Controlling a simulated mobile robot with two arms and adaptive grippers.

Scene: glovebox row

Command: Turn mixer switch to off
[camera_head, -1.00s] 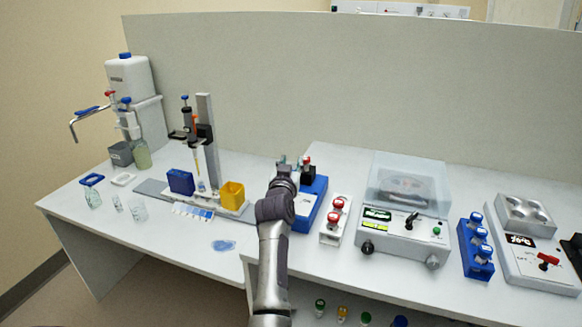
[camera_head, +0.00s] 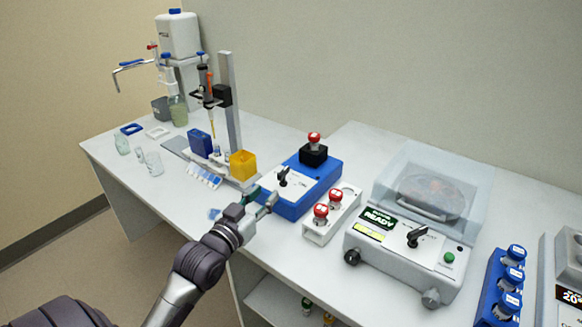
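The mixer is a blue box (camera_head: 322,180) with a white front panel and a black block on top that holds a red-capped vial (camera_head: 314,138). Its black switch (camera_head: 283,176) stands up on the white panel. My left gripper (camera_head: 262,196) is just in front of the mixer's left front side, a little below and left of the switch. Its two fingertips look apart, with nothing visible between them. I see no contact with the switch. Small markings around the switch are too small to read. My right gripper is not in view.
A white rack (camera_head: 345,213) with red-capped vials stands close right of the mixer. Beyond it is a lidded centrifuge (camera_head: 405,255) with its own black switch. A yellow box (camera_head: 243,165) and a pipette stand (camera_head: 230,100) are to the left. A partition wall stands behind.

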